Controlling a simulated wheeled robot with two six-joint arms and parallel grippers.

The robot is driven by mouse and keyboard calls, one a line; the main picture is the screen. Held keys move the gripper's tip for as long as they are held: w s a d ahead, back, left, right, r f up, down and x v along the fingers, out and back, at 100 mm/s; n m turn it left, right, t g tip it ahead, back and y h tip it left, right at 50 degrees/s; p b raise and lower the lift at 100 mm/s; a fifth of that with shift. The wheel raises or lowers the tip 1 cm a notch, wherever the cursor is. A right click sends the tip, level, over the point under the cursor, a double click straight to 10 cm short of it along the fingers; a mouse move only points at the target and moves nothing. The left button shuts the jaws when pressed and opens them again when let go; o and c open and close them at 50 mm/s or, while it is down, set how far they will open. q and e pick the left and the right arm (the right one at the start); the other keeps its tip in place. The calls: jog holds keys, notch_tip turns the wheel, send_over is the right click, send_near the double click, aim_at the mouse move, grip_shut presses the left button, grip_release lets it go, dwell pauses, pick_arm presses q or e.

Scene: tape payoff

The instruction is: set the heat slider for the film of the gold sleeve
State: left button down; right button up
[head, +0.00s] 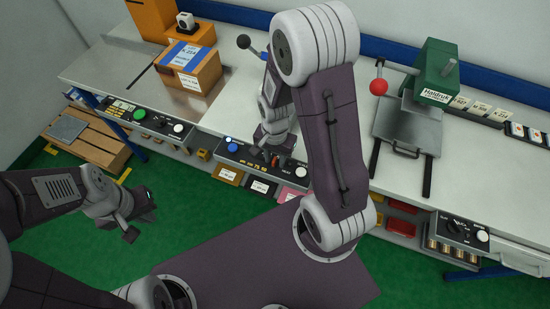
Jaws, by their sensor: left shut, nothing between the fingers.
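A black control panel (240,158) on the bench's front edge carries a blue button, a lit amber readout (256,167) and a white knob at its right end. The heat slider is too small to make out, partly behind my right arm. My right gripper (270,150) is over this panel, pointing down; its fingers are too small and covered to tell open from shut. Below the panel hang a gold-yellow card (228,174), a dark one and a pink one; I cannot tell whether the gold one is the sleeve. My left gripper (133,217) is shut and empty, over the green floor.
A taped cardboard box (190,72) stands at the back left. A green press (436,72) with a grey plate and a red-balled lever (379,87) stand on the right. Other panels line the front left (150,120) and right (462,232). A wooden pallet lies at left.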

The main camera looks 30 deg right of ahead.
jog(key=shift+w+f, duration=0.1)
jog(key=shift+w, duration=0.1)
jog(key=shift+c, duration=1)
grip_shut()
jog(key=shift+w, duration=0.1)
